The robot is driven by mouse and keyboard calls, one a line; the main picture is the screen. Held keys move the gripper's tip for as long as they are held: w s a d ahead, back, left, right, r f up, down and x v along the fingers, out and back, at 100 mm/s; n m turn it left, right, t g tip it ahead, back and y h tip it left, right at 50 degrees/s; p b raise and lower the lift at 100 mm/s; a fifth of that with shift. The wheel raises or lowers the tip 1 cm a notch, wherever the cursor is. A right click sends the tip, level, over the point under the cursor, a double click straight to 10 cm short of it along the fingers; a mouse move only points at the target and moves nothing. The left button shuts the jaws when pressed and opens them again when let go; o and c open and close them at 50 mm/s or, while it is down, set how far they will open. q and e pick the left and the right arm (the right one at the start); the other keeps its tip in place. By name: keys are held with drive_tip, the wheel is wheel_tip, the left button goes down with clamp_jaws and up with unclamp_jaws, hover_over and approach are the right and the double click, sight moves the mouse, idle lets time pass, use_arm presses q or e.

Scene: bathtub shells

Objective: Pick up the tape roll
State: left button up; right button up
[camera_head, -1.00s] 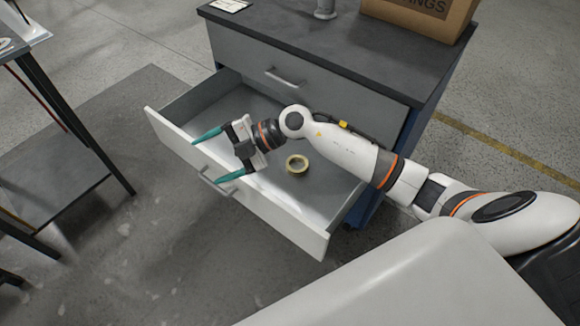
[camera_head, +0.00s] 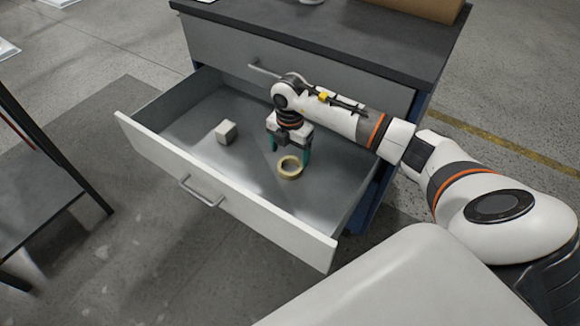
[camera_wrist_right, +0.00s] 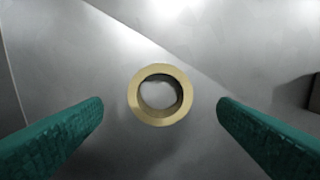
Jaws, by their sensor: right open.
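The tape roll (camera_head: 290,167) is a pale yellow ring lying flat on the floor of the open drawer (camera_head: 180,170). My right gripper (camera_head: 290,158) points down into the drawer at the roll, with its teal fingers open. In the right wrist view the tape roll (camera_wrist_right: 160,95) lies between and a little beyond the two spread fingertips (camera_wrist_right: 160,105), with a gap on each side. Nothing is held. My left gripper is not in view.
A small pale block (camera_head: 226,132) lies in the drawer left of the roll. The drawer's front panel (camera_head: 225,195) stands as a low wall. The dark cabinet top (camera_head: 330,35) overhangs behind, with a cardboard box (camera_head: 420,8) on it.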

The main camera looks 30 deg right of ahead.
sight(290, 171)
drive_tip(key=shift+f+b, duration=0.8)
drive_tip(key=shift+f, duration=2)
drive_tip(key=shift+d, duration=0.1)
drive_tip(key=c, duration=1.1)
